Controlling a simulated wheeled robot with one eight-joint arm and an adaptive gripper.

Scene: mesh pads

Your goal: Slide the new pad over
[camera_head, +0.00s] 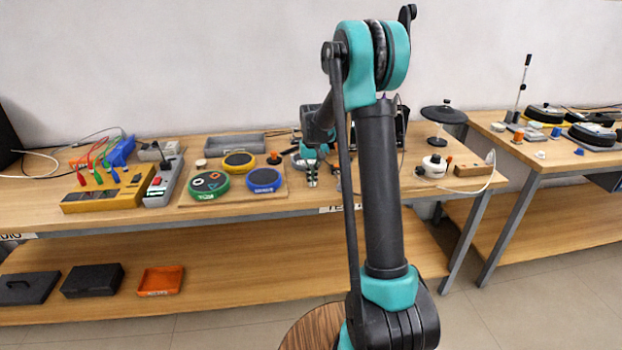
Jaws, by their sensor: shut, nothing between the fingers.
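Several round mesh pads sit on a flat wooden board (230,203) on the table. One is a green-rimmed pad (208,186) with coloured marks on its dark top. One is a yellow-rimmed pad (239,161) behind it, and one is a blue-rimmed pad (263,179) at the right. I cannot tell which is the new pad. My gripper (312,183) is shut and empty, pointing down just right of the board and the blue pad. It is apart from the pads. My own arm hides part of the table behind it.
A grey tray (233,143) lies behind the pads. A grey lever box (160,184) and a yellow box with cables (105,192) stand at left. A white round device (433,166) and a black disc stand (443,114) are right of my arm. An orange tray (161,281) lies on the lower shelf.

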